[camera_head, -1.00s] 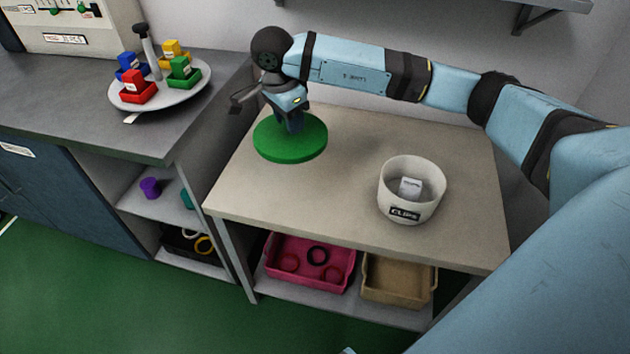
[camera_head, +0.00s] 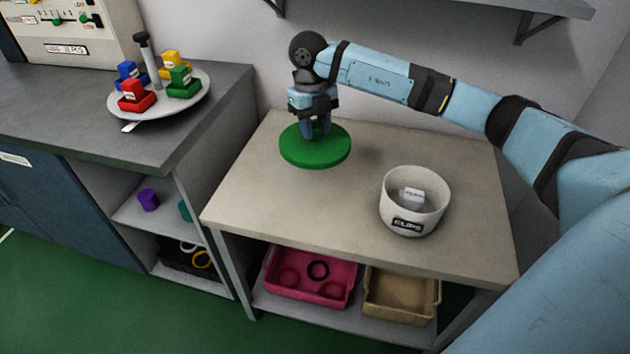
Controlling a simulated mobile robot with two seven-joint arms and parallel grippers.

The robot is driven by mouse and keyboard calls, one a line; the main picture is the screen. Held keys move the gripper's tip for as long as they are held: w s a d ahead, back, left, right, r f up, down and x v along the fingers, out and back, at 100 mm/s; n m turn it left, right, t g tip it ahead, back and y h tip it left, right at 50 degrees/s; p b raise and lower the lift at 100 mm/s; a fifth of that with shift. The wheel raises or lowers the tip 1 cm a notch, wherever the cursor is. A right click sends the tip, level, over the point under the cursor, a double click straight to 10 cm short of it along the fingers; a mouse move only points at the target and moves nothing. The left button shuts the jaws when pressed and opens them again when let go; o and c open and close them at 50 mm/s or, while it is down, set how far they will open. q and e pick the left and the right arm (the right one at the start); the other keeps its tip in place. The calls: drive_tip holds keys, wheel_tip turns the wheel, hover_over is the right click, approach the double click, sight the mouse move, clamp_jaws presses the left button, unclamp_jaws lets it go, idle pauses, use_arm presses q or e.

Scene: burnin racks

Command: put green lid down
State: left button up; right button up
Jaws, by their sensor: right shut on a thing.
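The green lid (camera_head: 314,152) is a flat round disc over the back left part of the beige table (camera_head: 290,212). My right gripper (camera_head: 316,132) points down at the middle of the lid and is shut on it, with the fingers hiding the grip point. The lid looks level and close to the tabletop; I cannot tell whether it touches the table. A white round tub (camera_head: 411,212) labelled CLIPS stands open to the right on the same table, with a small white labelled block (camera_head: 413,197) inside. My left gripper is not in view.
A grey counter (camera_head: 60,110) at the left holds a round tray (camera_head: 153,110) with several coloured blocks. A pink bin (camera_head: 309,291) and a tan bin (camera_head: 400,305) sit below the table. The table's middle and front left are clear.

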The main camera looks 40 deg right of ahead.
use_arm(q)
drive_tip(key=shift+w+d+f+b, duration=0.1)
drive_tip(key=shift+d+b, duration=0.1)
drive_tip(key=shift+b, duration=0.6)
use_arm(e)
drive_tip(key=shift+f, duration=7.7)
drive_tip(key=shift+f, duration=0.15)
drive_tip(key=o, duration=0.9)
